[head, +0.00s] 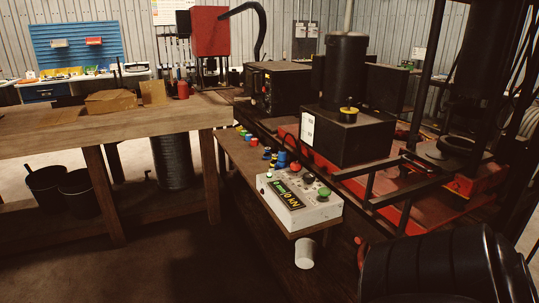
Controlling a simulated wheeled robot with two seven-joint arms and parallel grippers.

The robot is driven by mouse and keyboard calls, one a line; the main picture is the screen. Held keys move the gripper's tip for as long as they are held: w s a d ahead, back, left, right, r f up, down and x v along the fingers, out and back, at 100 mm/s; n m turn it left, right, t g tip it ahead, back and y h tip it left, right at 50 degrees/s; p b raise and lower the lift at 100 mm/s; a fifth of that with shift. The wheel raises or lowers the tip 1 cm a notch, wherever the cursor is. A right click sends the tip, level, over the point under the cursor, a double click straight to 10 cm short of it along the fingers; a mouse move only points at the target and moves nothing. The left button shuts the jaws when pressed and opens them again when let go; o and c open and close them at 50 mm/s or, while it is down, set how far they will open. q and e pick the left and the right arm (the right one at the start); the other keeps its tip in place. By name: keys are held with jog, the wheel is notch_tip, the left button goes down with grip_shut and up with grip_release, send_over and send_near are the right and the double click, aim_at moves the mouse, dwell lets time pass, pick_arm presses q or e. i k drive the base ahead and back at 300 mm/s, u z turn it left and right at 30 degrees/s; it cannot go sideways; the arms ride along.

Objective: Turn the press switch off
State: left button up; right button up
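A pale grey control box (312,214) sits on the end of a narrow wooden shelf (238,160), right of centre. Its dark display (287,193) shows lit green and yellow characters that seem to read zero in mm and kN. A small green light or button (270,175) is at its left corner. The red-based press machine (405,200) stands behind the box. Neither of my grippers is in view.
A wooden workbench (110,122) with cardboard boxes (108,101) fills the left. Small coloured parts (281,158) lie on the shelf behind the box. The floor (180,260) between bench and shelf looks clear.

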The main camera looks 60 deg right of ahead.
aim_at(295, 166)
jog(key=z, duration=2.05)
